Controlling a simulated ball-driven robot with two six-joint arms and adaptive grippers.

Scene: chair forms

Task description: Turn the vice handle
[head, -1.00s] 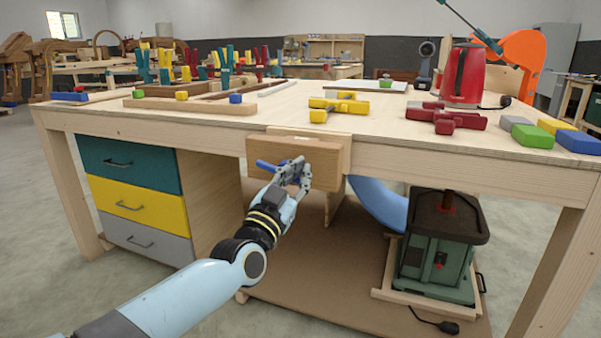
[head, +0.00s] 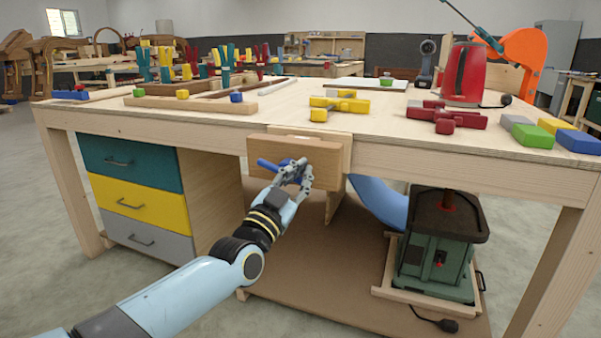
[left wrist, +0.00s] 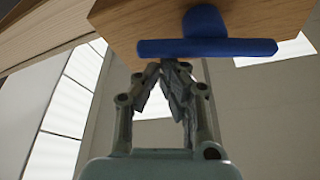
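The vice is a wooden jaw block (head: 329,158) on the workbench's front edge. Its blue handle (head: 270,165) is a bar with a round hub, and it also shows in the left wrist view (left wrist: 235,48). My left gripper (head: 297,170) is at the handle's right part in the head view and hides some of it. In the left wrist view, the fingertips (left wrist: 172,68) are close together just below the bar's left part. I cannot tell whether they touch or grip it. My right gripper is not in view.
Drawers (head: 130,163) stand below at the left. A green machine (head: 437,255) stands below at the right.

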